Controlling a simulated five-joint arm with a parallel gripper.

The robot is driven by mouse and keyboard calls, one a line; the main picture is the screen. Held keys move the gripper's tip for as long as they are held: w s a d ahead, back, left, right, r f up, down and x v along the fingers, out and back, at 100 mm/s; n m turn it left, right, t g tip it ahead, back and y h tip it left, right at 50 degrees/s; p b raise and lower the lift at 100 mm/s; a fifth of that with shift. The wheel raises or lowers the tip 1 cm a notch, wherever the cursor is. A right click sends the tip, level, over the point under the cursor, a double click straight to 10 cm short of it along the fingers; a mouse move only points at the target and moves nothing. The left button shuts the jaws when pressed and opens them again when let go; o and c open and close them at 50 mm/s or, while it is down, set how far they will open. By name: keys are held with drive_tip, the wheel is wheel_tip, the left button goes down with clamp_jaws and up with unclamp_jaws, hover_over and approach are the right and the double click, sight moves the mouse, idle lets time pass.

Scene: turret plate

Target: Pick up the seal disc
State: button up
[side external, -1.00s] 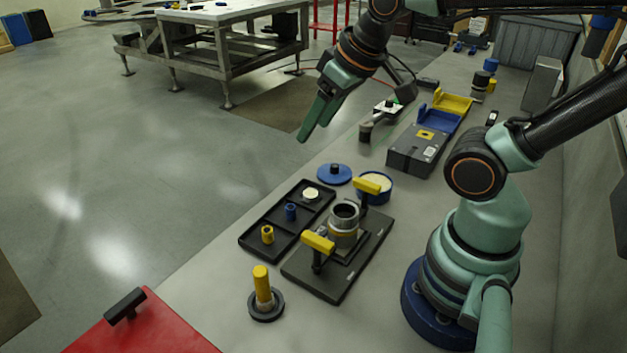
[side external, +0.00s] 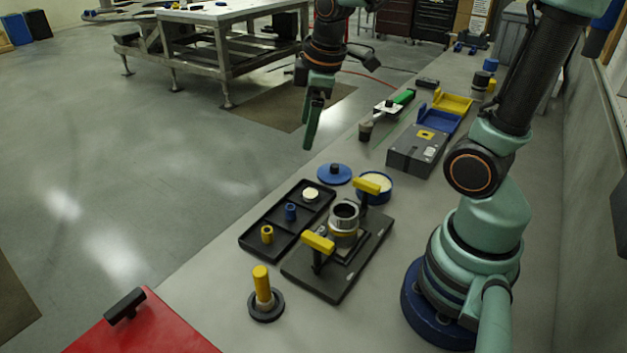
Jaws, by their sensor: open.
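A small cream disc (side external: 311,194), which looks like the seal disc, lies in the far compartment of the black tray (side external: 262,245). A blue peg (side external: 290,211) and a yellow ring-like part (side external: 267,234) sit in the other compartments. My gripper (side external: 311,126) points down, open and empty, beyond the tray and well above the surface, near the bench's left edge. Its fingers overlap in this view, so the gap between them is hard to see. It is apart from the disc.
Right of the tray, a black turret plate (side external: 335,280) carries a metal ring and two yellow-topped clamps (side external: 318,242). A blue lid (side external: 334,174) and a blue round tub (side external: 374,188) stand behind. A yellow-handled tool (side external: 263,290) stands in front.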

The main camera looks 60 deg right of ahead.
sight(310, 193)
drive_tip(key=w+d+f+n+g, duration=0.1)
drive_tip(key=f+n, duration=0.1)
drive_tip(key=f, duration=0.4)
drive_tip(key=w+d+f+n+g, duration=0.1)
drive_tip(key=d+f+n, duration=0.1)
drive_tip(key=f, duration=0.5)
drive_tip(key=w+d+f+n, duration=0.1)
drive_tip(key=d+f+n, duration=0.1)
drive_tip(key=f+n, duration=0.2)
drive_tip(key=shift+w+d+f+g, duration=0.1)
drive_tip(key=shift+w+f+g, duration=0.1)
drive_tip(key=shift+f, duration=0.65)
drive_tip(key=shift+w+d+f+g, duration=0.1)
drive_tip(key=shift+w+f+g, duration=0.1)
drive_tip(key=shift+f, duration=0.65)
clamp_jaws()
drive_tip(key=shift+s, duration=0.1)
